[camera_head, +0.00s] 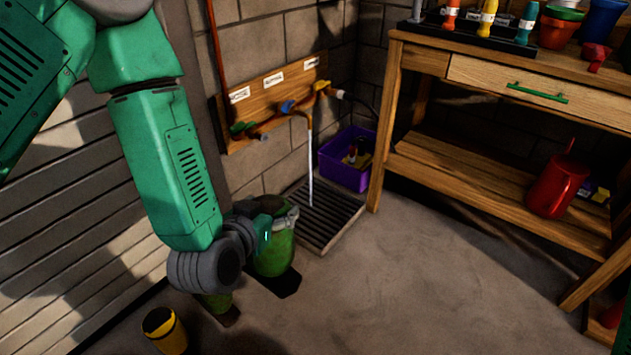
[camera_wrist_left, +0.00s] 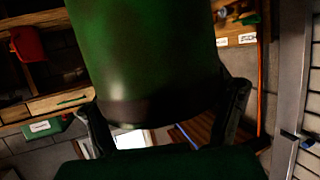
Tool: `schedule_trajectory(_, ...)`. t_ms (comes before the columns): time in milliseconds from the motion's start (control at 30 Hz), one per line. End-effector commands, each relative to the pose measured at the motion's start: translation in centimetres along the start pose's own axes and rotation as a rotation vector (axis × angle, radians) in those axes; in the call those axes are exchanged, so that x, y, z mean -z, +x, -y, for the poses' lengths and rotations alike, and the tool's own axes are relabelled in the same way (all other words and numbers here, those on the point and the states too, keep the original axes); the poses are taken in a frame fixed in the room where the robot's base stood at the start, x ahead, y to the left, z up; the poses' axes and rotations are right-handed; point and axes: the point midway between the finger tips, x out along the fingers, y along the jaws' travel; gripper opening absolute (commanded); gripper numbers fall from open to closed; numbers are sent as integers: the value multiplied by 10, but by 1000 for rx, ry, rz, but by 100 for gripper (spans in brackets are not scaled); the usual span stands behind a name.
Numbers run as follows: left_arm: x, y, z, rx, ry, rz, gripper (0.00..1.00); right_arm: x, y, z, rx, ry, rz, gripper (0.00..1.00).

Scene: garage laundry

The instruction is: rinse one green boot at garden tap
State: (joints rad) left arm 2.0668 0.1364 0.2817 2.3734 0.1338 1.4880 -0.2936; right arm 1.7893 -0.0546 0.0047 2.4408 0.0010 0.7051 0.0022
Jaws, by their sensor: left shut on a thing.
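My left gripper (camera_head: 268,222) is shut on a green boot (camera_head: 275,252), which is held upright just left of the floor drain. Its dark sole shows at the bottom. In the left wrist view the boot (camera_wrist_left: 150,50) fills the upper middle between the two dark fingers (camera_wrist_left: 165,130). More green, probably a second boot (camera_head: 217,302), shows partly hidden behind my wrist. On the wall board, the blue-handled tap (camera_head: 287,106) has a pale stream (camera_head: 310,160) falling from it onto the drain grate (camera_head: 327,216). My right gripper is out of view.
Green-handled (camera_head: 240,128) and yellow (camera_head: 322,87) taps flank the blue one. A purple bin (camera_head: 345,172) stands behind the grate. A wooden workbench (camera_head: 480,170) with a red watering can (camera_head: 556,186) is right. A yellow-and-black container (camera_head: 165,332) stands front left. The central floor is clear.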

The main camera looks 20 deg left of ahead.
Motion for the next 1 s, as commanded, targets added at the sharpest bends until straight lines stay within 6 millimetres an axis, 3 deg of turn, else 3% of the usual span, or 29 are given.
schedule_trajectory(467,3,4,-10,-1,0,-3,23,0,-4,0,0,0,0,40)
schedule_trajectory(1000,1,-1,2,0,0,-3,23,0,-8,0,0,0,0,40)
